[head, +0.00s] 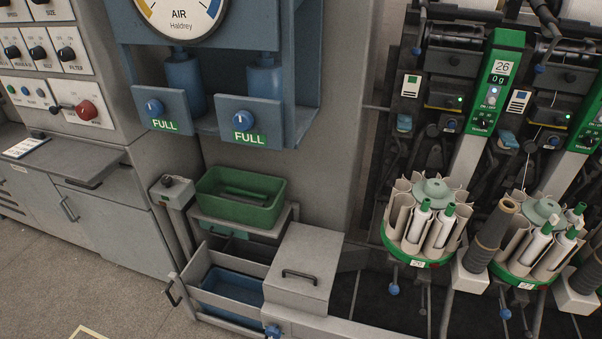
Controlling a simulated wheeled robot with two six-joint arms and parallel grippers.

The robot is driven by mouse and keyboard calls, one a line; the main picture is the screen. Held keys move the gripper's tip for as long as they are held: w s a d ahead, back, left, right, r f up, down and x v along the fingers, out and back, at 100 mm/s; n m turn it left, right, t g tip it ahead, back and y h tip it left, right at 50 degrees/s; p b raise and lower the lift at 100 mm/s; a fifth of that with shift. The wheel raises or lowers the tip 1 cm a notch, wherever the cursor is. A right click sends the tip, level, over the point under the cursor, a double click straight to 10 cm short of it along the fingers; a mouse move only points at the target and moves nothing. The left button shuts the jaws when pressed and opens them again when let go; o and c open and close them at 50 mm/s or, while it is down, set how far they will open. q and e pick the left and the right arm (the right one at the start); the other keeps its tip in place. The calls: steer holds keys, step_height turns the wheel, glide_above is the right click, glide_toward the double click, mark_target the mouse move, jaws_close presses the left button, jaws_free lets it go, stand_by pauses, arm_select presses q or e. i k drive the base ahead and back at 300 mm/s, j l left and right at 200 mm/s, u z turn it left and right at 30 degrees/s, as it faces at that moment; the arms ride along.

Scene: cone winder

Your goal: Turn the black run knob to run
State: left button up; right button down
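Several black rotary knobs sit on white plates on the grey control cabinet at the upper left; one is the knob above the FILTER label (66,53). A black handle (58,108) sticks out beside a red round knob (87,111) on a lower plate. A small grey box on a post (172,188) has a dark knob (167,180) on top. No "run" marking is readable, so I cannot tell which is the run knob or how it is set. Neither of my grippers is in view.
A blue frame holds an AIR gauge (181,12) and two plates marked FULL. A green bin (240,198) stands above an open drawer with a blue bin (232,285). Winding units with green-based bobbin magazines (409,257) fill the right.

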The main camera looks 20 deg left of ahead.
mark_target(167, 181)
steer(key=u, duration=1.45)
